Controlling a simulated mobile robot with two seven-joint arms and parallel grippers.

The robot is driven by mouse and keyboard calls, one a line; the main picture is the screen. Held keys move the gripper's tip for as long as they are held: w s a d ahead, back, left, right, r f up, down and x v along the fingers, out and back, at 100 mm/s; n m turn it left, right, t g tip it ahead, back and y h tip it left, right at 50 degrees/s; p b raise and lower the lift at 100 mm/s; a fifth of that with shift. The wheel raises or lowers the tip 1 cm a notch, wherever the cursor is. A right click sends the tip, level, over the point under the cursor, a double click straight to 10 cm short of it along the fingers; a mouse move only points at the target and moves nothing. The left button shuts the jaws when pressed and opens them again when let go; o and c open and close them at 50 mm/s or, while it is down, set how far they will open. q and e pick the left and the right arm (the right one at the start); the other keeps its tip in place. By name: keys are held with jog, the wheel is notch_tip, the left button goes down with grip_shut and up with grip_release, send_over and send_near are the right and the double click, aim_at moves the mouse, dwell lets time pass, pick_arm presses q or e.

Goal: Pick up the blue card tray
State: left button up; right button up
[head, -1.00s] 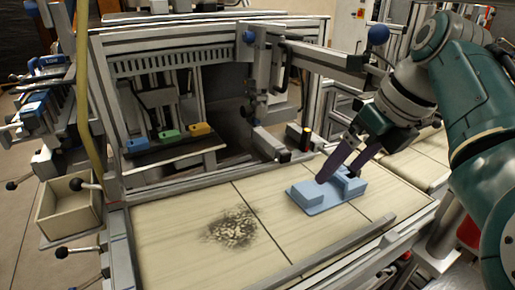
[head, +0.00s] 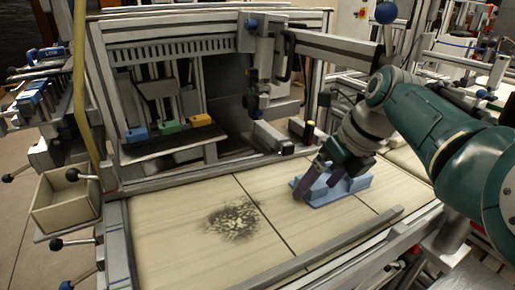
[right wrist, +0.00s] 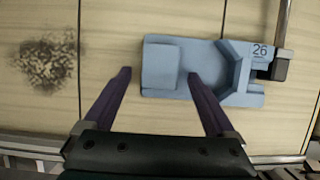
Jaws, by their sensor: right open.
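The blue card tray (head: 345,191) lies flat on the light wooden worktop, right of its middle in the head view. In the right wrist view the tray (right wrist: 205,86) has a raised block at its left end and an angled holder marked 26 at its right. My right gripper (head: 313,190) is open, its purple fingers low over the tray's left end. In the right wrist view the fingers of my right gripper (right wrist: 161,74) straddle the left block, one left of the tray and one over its middle. I cannot tell the exact height. My left gripper is not in view.
A dark speckled patch (head: 232,222) marks the worktop left of the tray. A metal rail (head: 325,255) runs along the front edge. Blue, green and yellow blocks (head: 171,127) sit in the frame behind. An empty wooden box (head: 62,203) stands at the left.

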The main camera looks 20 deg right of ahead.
grip_shut()
dwell(0.7)
